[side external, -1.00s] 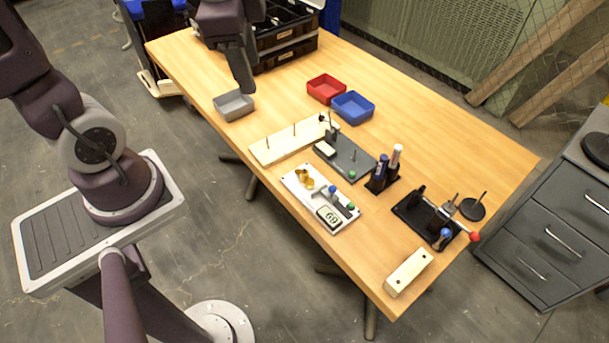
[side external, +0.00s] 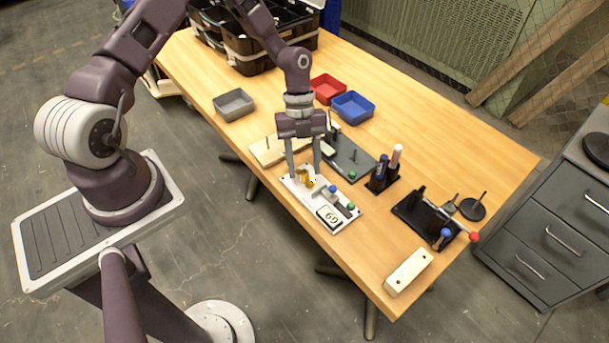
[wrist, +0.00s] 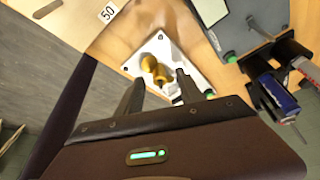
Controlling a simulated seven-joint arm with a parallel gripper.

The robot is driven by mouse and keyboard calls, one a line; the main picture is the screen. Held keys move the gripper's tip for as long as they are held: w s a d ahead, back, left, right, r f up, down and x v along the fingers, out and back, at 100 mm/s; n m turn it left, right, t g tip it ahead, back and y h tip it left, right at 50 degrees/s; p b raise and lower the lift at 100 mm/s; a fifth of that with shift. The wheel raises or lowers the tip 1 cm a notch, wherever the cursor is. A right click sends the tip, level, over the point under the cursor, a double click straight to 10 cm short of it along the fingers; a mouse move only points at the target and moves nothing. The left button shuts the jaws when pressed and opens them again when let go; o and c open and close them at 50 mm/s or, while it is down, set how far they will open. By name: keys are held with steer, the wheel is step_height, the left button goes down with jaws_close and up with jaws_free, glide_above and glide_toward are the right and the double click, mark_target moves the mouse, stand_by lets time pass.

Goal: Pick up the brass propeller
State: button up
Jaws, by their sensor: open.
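The brass propeller (side external: 303,176) is a small gold piece at the far left end of a white plate (side external: 343,225) on the table. It also shows in the wrist view (wrist: 154,68), beyond my fingertips. My gripper (side external: 304,174) is open and points down over that end of the plate, with a finger on either side of the propeller in the side view. I cannot tell the exact height of the fingertips. In the wrist view my gripper (wrist: 152,88) shows two dark fingers with nothing between their tips.
The plate carries grey parts with blue and green knobs and a label reading 69. A pale board (side external: 266,152) and a dark plate (side external: 353,162) lie behind it. Bottles in a dark holder (side external: 383,180) stand right. Red (side external: 328,87), blue (side external: 353,107) and grey (side external: 234,104) trays are farther back.

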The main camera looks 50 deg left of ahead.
steer(key=shift+s+d+f, duration=0.1)
steer(key=shift+d+f, duration=0.05)
steer(key=shift+f, duration=0.3)
jaws_close()
steer(key=shift+s, duration=0.1)
step_height(320, 180, up, 18)
stand_by(0.4)
